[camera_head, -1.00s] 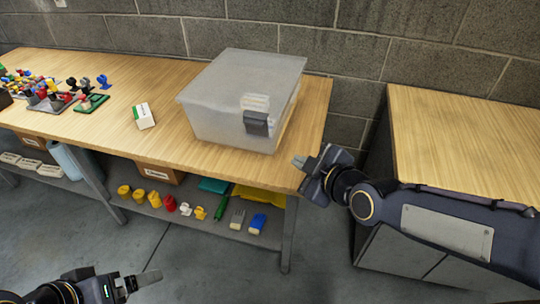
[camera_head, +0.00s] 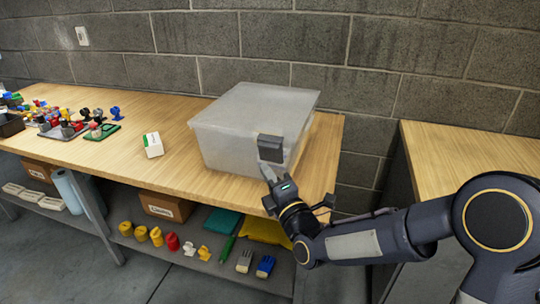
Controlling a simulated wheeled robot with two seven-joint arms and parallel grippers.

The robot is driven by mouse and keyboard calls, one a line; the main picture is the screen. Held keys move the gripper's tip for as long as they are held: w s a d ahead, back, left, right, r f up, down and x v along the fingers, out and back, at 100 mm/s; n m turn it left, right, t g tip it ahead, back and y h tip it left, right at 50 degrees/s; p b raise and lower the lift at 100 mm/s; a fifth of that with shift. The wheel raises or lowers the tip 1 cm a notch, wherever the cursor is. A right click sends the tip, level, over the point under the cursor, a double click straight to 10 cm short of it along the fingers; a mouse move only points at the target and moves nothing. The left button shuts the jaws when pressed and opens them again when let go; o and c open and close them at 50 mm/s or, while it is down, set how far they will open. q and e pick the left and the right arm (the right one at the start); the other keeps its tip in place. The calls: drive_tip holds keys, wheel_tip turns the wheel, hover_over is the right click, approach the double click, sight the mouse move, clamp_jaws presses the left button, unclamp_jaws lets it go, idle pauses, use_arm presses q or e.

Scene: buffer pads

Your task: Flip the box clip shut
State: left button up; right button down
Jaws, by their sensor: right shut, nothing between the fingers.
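A translucent, lidded storage box (camera_head: 228,145) stands on the wooden table near its right end. Its dark clip (camera_head: 270,149) is on the front side, near the upper right corner, and now shows raised against the lid's edge. My right gripper (camera_head: 268,172) is shut and empty, with its fingertips just below the clip at the box's front. Whether the fingertips touch the clip cannot be told. My left gripper is out of the picture.
The wooden table (camera_head: 180,172) holds a small white and green box (camera_head: 153,145) and several coloured parts at the left. A shelf below bears yellow cups and tools. Another wooden-topped cabinet (camera_head: 460,150) stands at the right, past a gap.

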sight(271, 147)
drive_tip(key=shift+w+d+r+p, duration=0.1)
drive_tip(key=shift+w+r, duration=0.1)
drive_tip(key=shift+w, duration=0.7)
drive_tip(key=shift+w+d+r+p, duration=0.15)
drive_tip(key=shift+w+r, duration=0.1)
drive_tip(key=shift+w, duration=0.7)
drive_tip(key=shift+w+r+p, duration=0.1)
drive_tip(key=shift+w+r, duration=0.1)
drive_tip(key=shift+w, duration=0.7)
drive_tip(key=shift+r, duration=0.15)
drive_tip(key=shift+w+d+r+m+g+h+p, duration=0.1)
drive_tip(key=shift+w+r+m+g+h+p, duration=0.2)
drive_tip(key=shift+p, duration=0.2)
drive_tip(key=shift+w+r+m+g+h+p, duration=0.1)
drive_tip(key=shift+r+m+g+p, duration=0.15)
drive_tip(key=shift+r+p, duration=0.2)
drive_tip(key=shift+w+r+m+p, duration=0.15)
drive_tip(key=shift+w+m+p, duration=0.05)
drive_tip(key=shift+m+p, duration=0.15)
drive_tip(key=shift+w+d+m+g, duration=0.15)
drive_tip(key=shift+w+m+g, duration=0.05)
drive_tip(key=shift+m+g, duration=0.15)
drive_tip(key=shift+f, duration=0.25)
